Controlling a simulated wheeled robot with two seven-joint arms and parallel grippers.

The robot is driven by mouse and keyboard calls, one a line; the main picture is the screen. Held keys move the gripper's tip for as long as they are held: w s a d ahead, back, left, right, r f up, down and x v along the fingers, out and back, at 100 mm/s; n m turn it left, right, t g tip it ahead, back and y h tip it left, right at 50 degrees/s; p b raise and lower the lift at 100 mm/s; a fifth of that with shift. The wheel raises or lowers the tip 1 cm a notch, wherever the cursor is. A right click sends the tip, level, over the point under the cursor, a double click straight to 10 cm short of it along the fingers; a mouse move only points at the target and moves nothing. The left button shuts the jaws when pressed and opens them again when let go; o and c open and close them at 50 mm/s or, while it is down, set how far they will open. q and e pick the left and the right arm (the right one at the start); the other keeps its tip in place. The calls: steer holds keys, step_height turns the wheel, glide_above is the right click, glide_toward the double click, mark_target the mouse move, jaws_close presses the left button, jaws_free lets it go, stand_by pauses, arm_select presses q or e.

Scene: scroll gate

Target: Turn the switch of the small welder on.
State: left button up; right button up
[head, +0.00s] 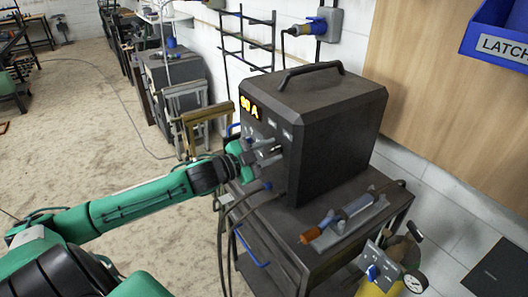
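The small welder (330,120) is a dark box with a black top handle, standing on a dark cart. Its front panel faces left and shows an orange lit display (249,106) that seems to read 90 A. My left gripper (274,153) reaches in from the left and has its fingertips at the front panel, below the display. The fingers and green wrist cover part of the panel, so I cannot make out the switch or whether the fingers touch it. The finger gap is too small to judge. My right gripper is not in view.
Cables hang at the cart's left side. A blue bin (497,35) is at upper right. The floor at left is mostly clear.

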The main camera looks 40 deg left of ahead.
arm_select(q)
steer(key=shift+s, duration=0.1)
steer(key=shift+b+v, duration=0.4)
steer(key=shift+v, duration=0.5)
steer(key=v, duration=1.1)
steer(key=shift+s+b, duration=0.35)
steer(key=shift+a, duration=0.15)
